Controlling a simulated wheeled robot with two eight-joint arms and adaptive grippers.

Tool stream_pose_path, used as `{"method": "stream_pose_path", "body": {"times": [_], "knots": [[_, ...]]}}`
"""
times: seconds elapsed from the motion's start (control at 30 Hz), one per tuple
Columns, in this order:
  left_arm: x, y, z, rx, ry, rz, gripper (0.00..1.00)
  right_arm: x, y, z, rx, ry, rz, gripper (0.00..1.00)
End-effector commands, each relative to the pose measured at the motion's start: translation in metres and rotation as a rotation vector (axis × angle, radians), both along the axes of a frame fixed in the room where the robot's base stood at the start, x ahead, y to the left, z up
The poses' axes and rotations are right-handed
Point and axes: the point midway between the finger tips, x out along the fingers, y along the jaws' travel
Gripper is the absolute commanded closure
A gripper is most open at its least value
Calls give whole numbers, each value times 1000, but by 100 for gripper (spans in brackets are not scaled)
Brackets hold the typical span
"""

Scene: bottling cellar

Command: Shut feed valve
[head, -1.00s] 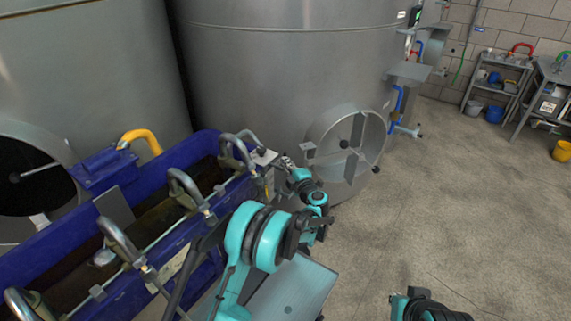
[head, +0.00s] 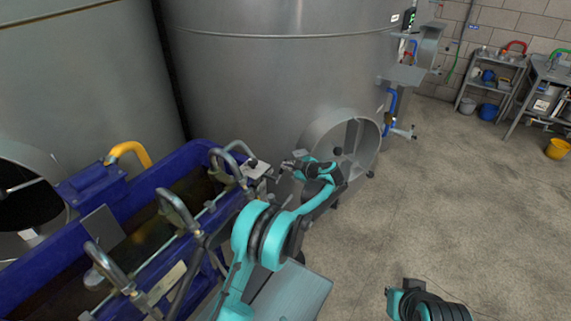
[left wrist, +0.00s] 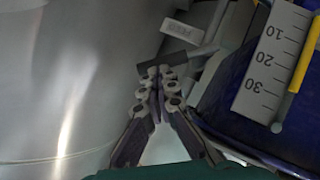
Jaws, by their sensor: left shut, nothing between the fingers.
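In the left wrist view my left gripper (left wrist: 160,84) is shut and empty, its fingertips together. A short dark bar (left wrist: 150,74), which looks like the feed valve's lever, lies right at the fingertips; I cannot tell whether they touch. A grey pipe-like part (left wrist: 205,48) runs beside it, under a small pale tag (left wrist: 182,30) whose lettering is hard to read. The gripper and wrist hide much of the valve there.
The blue trough (head: 172,172) with curved metal spouts stands at left, close to my left arm. Large steel tanks (head: 270,80) rise behind; one has a round hatch (head: 345,145). A blue-handled valve (head: 391,105) sits farther right.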

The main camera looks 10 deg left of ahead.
Motion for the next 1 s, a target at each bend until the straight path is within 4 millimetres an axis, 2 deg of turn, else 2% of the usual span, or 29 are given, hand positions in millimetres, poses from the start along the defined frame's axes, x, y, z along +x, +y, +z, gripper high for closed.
{"method": "stream_pose_path", "body": {"times": [0.27, 0.6, 1.0], "knots": [[13, -4, -11, 97, 234, 2, 100, 0, 0, 2, 0, 0, 0, 100], [20, -7, -25, 93, 223, 1, 100, 0, 0, -2, 0, 0, 0, 100], [23, -9, -32, 93, 222, 1, 100, 0, 0, -4, 0, 0, 0, 100]]}}
